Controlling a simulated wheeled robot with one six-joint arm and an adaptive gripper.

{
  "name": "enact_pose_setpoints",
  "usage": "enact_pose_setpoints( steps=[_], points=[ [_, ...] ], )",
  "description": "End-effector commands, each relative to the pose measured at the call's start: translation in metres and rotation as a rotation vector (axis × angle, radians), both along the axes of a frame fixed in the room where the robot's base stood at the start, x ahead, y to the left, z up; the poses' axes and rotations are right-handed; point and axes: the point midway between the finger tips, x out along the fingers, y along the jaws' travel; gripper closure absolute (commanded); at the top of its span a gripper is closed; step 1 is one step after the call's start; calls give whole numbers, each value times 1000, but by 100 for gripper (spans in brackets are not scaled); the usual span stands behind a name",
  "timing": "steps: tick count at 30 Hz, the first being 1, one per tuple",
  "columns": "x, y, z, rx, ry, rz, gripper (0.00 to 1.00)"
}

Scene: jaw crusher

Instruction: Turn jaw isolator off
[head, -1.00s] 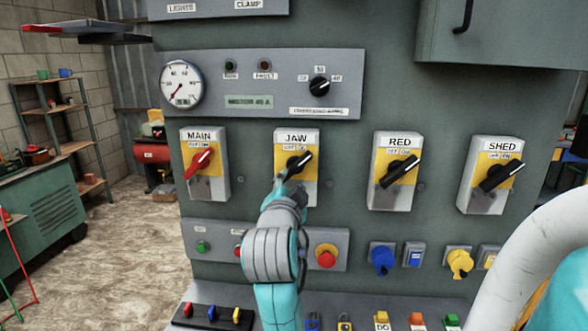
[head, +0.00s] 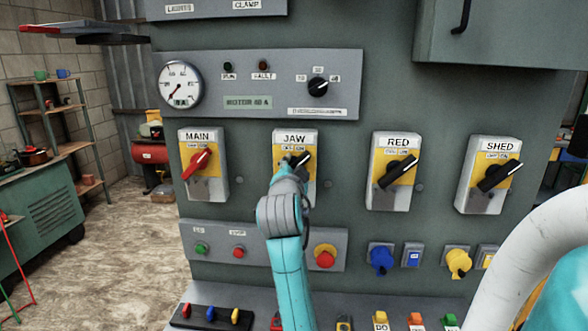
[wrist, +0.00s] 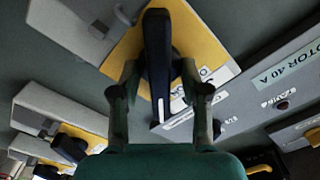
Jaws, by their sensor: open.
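The jaw isolator (head: 309,187) is a grey box with a yellow plate, labelled JAW, on the green panel. Its black handle (head: 304,160) tilts up and to the right, toward the ON side of its small label. My gripper (head: 288,168) is at the handle, covering the lower left of the isolator in the head view. In the wrist view, the black handle (wrist: 157,50) stands between the two open fingers of my gripper (wrist: 160,90). Gaps show on both sides of it, and I cannot tell whether either finger touches it.
The MAIN isolator (head: 214,188) with a red handle is to the left. The RED isolator (head: 388,197) and SHED isolator (head: 482,204) are to the right. A row of buttons, including a red emergency knob (head: 325,256), lies below. A gauge (head: 180,84) is above left.

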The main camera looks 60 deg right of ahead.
Motion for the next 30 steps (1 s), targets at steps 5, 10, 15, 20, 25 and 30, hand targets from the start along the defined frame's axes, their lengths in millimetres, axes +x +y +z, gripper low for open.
enact_pose_setpoints(
  steps=[5,10,15,20,25,30],
  points=[
    [0,0,0,0,0,0,72],
    [0,0,0,0,0,0,100],
    [0,0,0,-2,4,0,100],
    [0,0,0,-13,30,0,100],
    [0,0,0,-42,104,-1,100],
    [1,1,0,-92,225,-1,100]
  ],
)
